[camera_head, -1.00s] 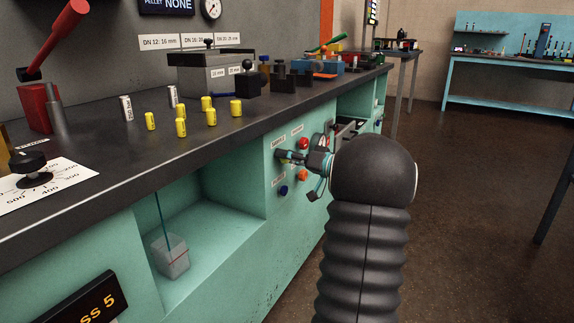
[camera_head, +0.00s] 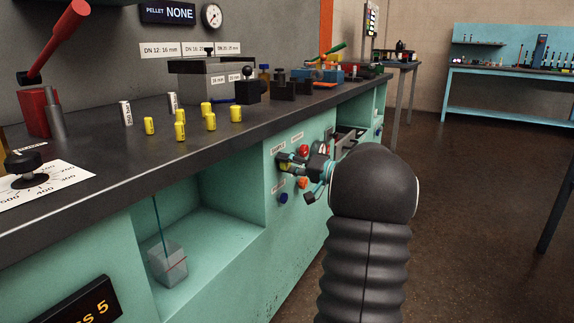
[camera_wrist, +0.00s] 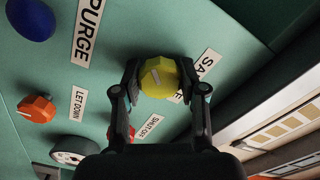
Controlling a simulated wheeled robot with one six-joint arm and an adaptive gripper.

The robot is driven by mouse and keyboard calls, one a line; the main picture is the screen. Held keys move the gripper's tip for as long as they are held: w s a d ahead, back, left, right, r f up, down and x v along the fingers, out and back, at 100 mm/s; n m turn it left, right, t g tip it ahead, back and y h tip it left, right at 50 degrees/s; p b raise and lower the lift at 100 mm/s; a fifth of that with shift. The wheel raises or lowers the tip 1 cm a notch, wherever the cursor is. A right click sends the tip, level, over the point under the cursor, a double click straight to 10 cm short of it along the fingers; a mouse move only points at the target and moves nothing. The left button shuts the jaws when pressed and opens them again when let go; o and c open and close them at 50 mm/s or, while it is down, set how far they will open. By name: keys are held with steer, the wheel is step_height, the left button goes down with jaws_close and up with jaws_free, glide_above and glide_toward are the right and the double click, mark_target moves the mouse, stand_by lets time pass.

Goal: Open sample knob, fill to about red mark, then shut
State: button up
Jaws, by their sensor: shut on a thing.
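A yellow faceted knob (camera_wrist: 159,78) with a pale pointer line sits between the two fingers of my gripper (camera_wrist: 160,80) in the wrist view. The fingers are shut on it from both sides. The label beside it is partly hidden and begins "SA". The liquid level is too small to read surely.
Near the yellow knob are a blue PURGE knob (camera_wrist: 30,18), an orange LET DOWN knob (camera_wrist: 37,109) and a red SHUT OFF control (camera_wrist: 121,133). Several yellow cylinders (camera_head: 209,121) stand on the dark benchtop (camera_head: 95,157). The floor at right is open.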

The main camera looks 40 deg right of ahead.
steer(key=o, duration=1.1)
steer(key=shift+o, duration=0.2)
steer(key=v, duration=1.2)
